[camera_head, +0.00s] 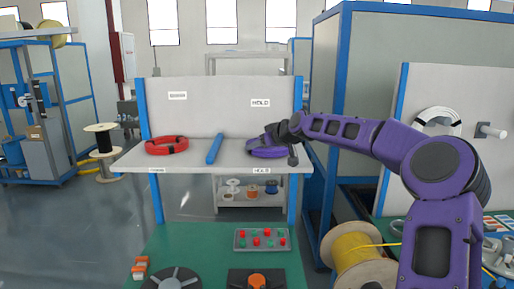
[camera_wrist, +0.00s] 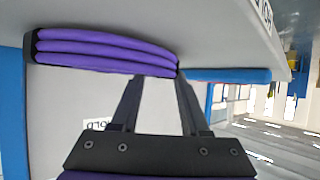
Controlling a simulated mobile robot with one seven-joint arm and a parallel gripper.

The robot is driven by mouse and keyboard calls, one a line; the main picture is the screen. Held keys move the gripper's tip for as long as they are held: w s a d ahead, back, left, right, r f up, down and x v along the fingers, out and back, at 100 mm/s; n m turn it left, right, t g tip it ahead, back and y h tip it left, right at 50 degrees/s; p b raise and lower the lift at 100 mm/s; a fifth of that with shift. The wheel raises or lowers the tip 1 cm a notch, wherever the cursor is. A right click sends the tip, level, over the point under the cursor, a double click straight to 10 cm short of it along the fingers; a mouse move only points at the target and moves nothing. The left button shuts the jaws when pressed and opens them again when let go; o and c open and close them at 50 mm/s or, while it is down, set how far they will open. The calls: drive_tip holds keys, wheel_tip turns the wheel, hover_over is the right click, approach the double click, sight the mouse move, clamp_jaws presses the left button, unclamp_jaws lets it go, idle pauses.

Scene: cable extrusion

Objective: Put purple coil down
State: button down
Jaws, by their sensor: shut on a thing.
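The purple coil (camera_head: 266,153) is at the right part of the grey shelf (camera_head: 230,166), below a HOLD sign (camera_head: 261,102). My gripper (camera_head: 280,136) is at the coil's upper right side, shut on it. In the wrist view the coil (camera_wrist: 100,50) shows as stacked purple loops with black bands, its end at the fingertips of my gripper (camera_wrist: 160,78). The coil appears to lie flat at shelf level; whether it fully rests on the surface I cannot tell.
A red coil (camera_head: 167,145) lies on the left part of the shelf. A blue divider (camera_head: 215,148) stands between the two sides. Below are a button panel (camera_head: 262,239) and a green bench (camera_head: 205,245). A yellow cable spool (camera_head: 357,258) stands at the lower right.

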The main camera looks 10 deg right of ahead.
drive_tip(key=shift+c, duration=2)
unclamp_jaws()
drive_tip(key=shift+f, duration=0.15)
drive_tip(key=b+v, duration=0.1)
drive_tip(key=v, duration=1.1)
drive_tip(key=shift+w, duration=0.15)
